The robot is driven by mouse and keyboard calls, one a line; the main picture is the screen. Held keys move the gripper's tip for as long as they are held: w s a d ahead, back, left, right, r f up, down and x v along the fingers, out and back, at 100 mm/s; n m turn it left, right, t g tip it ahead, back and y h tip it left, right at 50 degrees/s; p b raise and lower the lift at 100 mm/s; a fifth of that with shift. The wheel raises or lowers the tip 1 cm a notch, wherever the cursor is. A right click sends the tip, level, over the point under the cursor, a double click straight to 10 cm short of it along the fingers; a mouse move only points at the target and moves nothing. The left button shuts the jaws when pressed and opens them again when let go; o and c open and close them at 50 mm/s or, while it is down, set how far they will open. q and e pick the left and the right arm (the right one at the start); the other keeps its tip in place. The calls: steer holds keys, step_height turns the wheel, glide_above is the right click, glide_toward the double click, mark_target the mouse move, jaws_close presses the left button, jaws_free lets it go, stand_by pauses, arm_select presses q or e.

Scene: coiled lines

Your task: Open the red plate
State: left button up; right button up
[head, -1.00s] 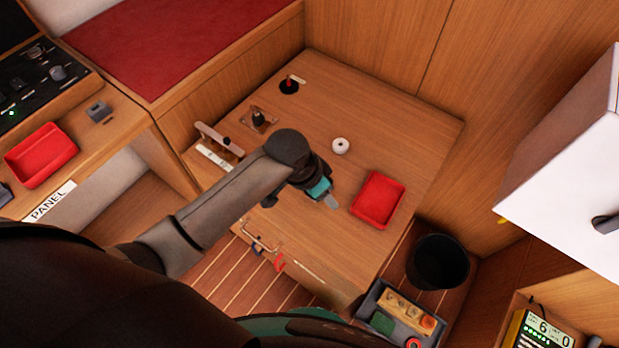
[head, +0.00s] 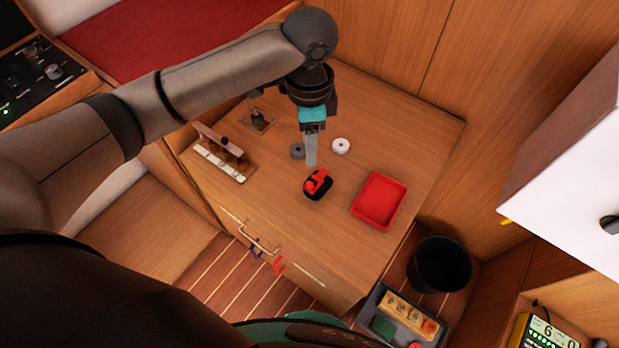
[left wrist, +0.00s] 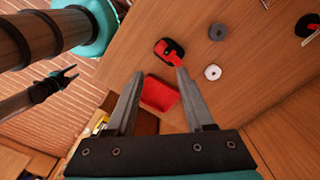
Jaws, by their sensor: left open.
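A small black rounded piece with a red top (head: 317,184) sits on the wooden table (head: 420,150); it also shows in the left wrist view (left wrist: 170,52). I cannot tell if this is the red plate. A shallow red tray (head: 379,201) lies to its right; it shows between my fingers in the left wrist view (left wrist: 159,94). My left gripper (head: 311,162) is open and empty, pointing down above the table, just behind the black and red piece in the head view. My right gripper (left wrist: 68,75) shows small at the left wrist view's left, its fingers apart and empty.
A white ring (head: 341,146) and a grey disc (head: 298,151) lie close to my left gripper. A wooden rack (head: 222,155) stands at the table's left. A drawer handle (head: 248,238) is on the front. A black bin (head: 440,264) stands at the right.

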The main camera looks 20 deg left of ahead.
mark_target(310, 184)
arm_select(q)
step_height(310, 184, down, 13)
steer(key=b, duration=0.3)
steer(key=shift+b, duration=0.35)
steer(key=shift+c, duration=0.2)
jaws_close()
